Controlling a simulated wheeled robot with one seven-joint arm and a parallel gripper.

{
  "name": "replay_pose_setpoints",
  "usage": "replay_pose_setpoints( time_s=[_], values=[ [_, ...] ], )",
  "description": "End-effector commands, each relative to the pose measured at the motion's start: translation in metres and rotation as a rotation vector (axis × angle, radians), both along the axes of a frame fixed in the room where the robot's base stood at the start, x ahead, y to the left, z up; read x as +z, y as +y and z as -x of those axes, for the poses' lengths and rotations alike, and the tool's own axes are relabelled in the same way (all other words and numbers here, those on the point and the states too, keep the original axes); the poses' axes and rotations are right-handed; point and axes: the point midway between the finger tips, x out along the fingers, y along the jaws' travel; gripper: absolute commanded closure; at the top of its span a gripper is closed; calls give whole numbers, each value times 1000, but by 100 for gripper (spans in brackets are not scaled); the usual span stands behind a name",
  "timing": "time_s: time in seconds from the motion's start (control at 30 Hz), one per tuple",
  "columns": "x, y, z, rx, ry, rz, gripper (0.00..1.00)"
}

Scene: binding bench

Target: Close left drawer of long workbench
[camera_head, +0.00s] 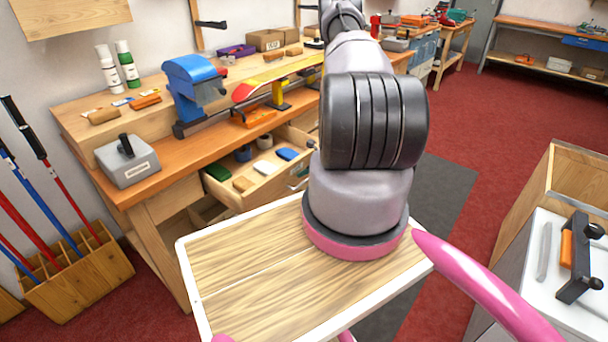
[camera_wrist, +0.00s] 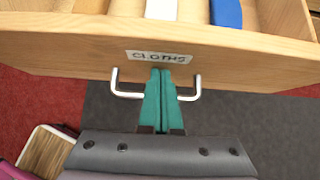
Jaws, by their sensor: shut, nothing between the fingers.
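The long workbench (camera_head: 150,172) stands at the left in the head view. Its wooden drawer (camera_head: 262,188) is pulled out and holds several items. In the wrist view the drawer front (camera_wrist: 80,52) carries a label reading "CLOTHS" and a silver bar handle (camera_wrist: 122,92). My gripper (camera_wrist: 162,75) is shut with its teal fingers together, pointing at the drawer front. The fingers lie in front of the middle of the handle, just below the label. I cannot tell whether the tips touch the wood. In the head view my gripper is hidden behind my arm.
A blue clamp-like machine (camera_head: 190,85) and a grey weight-like block (camera_head: 128,160) stand on the bench. A wooden rack (camera_head: 80,280) with long poles is at the left. A white-topped cart (camera_head: 545,245) is at the right. Grey mat (camera_head: 440,195) floor between is clear.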

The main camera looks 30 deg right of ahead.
Motion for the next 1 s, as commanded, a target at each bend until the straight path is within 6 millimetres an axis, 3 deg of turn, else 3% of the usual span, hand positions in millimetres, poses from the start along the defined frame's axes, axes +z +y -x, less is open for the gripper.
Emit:
replay_pose_setpoints(
  time_s=[0.17,0.37,1.0],
  values=[
    [0,5,-12,4,-1,1,100],
    [0,18,-47,6,-4,2,100],
    [0,75,-204,4,-4,1,100]
  ],
)
